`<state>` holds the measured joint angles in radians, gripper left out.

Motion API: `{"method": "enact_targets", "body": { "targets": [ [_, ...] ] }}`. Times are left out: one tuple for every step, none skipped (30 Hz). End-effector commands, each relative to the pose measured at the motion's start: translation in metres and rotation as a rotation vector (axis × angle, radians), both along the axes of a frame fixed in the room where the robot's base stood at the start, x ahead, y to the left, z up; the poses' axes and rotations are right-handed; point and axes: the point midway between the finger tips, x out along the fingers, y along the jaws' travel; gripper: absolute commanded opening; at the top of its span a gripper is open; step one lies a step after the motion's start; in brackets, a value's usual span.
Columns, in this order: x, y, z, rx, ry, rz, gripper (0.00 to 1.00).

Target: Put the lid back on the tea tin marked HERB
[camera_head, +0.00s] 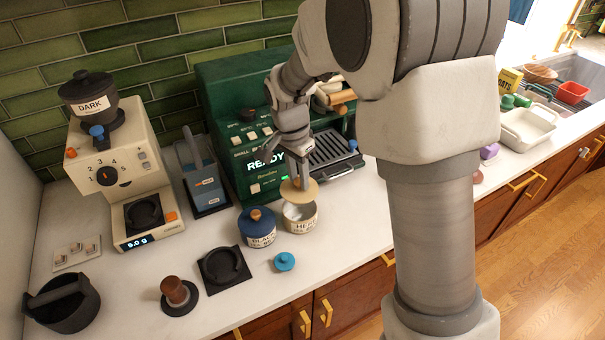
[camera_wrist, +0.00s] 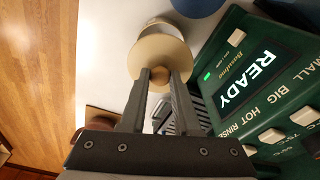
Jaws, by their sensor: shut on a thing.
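The cream HERB tin (camera_head: 301,226) stands open on the counter, its label partly readable in the head view. My gripper (camera_head: 299,181) points down and is shut on the knob of a tan round lid (camera_head: 288,191). The lid is just above the tin's mouth, slightly tilted and apart from it at the near side, so the tin's bright inside shows. In the wrist view the lid (camera_wrist: 168,48) is in front of my fingertips (camera_wrist: 160,77) and hides most of the tin; a strip of its rim (camera_wrist: 158,22) shows beyond.
A tin marked BLACK with a blue lid (camera_head: 256,224) stands close on the left. A small teal lid-like object (camera_head: 285,262) lies in front. The green machine (camera_head: 235,120) with a drip tray (camera_head: 332,150) is behind. A black round holder (camera_head: 223,266) lies front left.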

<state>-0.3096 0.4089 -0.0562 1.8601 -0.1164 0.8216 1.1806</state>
Motion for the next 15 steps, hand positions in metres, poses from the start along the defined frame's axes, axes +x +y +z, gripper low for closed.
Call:
{"method": "enact_targets", "body": {
  "targets": [
    [0.0, 0.0, -0.007, -0.001, 0.001, 0.0, 0.0],
    [0.0, 0.0, -0.01, -0.001, 0.001, 0.0, 0.0],
    [0.0, 0.0, -0.013, 0.0, 0.0, 0.0, 0.0],
    [0.0, 0.0, -0.016, -0.001, 0.001, 0.0, 0.0],
    [0.0, 0.0, -0.019, -0.001, 0.001, 0.0, 0.0],
    [0.0, 0.0, -0.023, -0.001, 0.001, 0.0, 0.0],
    [0.0, 0.0, -0.026, -0.001, 0.001, 0.0, 0.0],
    [0.0, 0.0, -0.029, -0.001, 0.001, 0.0, 0.0],
    [0.0, 0.0, -0.033, 0.0, 0.001, 0.0, 0.0],
    [-0.001, 0.0, -0.037, 0.0, 0.001, 0.0, 0.0],
    [0.0, 0.0, -0.04, -0.001, 0.001, 0.0, 0.0],
    [0.0, 0.0, -0.043, -0.001, 0.001, 0.0, 0.0],
    [0.0, 0.0, -0.046, -0.001, 0.001, -0.001, 0.0],
    [0.0, 0.0, -0.048, -0.001, 0.001, -0.001, 0.0],
    [0.0, 0.0, -0.05, -0.001, 0.001, -0.001, 0.0]
  ]
}}
